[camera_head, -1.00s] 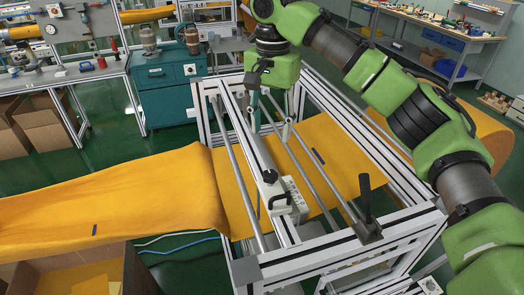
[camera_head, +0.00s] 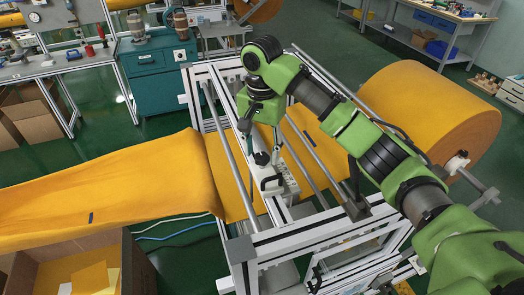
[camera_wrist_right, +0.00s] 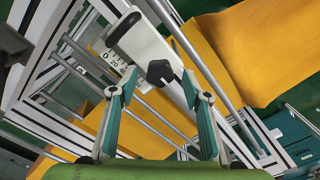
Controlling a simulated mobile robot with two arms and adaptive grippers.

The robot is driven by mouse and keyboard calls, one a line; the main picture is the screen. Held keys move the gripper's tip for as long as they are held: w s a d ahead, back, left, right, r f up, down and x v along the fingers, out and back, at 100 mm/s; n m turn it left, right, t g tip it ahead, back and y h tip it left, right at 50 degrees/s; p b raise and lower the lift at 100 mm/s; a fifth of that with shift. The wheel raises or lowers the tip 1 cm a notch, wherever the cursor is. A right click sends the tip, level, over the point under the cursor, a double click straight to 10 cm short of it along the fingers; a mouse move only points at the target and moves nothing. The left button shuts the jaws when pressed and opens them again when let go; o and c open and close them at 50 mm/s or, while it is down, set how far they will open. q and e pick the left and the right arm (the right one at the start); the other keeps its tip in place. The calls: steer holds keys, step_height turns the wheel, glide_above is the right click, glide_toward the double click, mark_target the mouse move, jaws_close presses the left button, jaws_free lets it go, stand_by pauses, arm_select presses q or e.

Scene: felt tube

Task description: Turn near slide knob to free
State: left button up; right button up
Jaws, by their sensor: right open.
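A black slide knob (camera_head: 262,158) sits on the pale rail of the white machine frame, beside a white block with a scale (camera_head: 287,179). My right gripper (camera_head: 262,151) points down over this knob, with a finger on each side of it. In the right wrist view the knob (camera_wrist_right: 160,72) shows between the open fingertips of my right gripper (camera_wrist_right: 160,82). I cannot tell whether the fingers touch it. The scale (camera_wrist_right: 115,58) also shows there. My left gripper is not in view.
Orange felt (camera_head: 110,185) runs through the frame (camera_head: 243,250) from a large roll (camera_head: 430,105) at the right. Metal rods and an upright black lever (camera_head: 354,175) stand close to my right arm. An open cardboard box (camera_head: 60,265) is at the lower left.

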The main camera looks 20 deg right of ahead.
steer(key=shift+f, duration=0.5)
steer(key=c, duration=1.1)
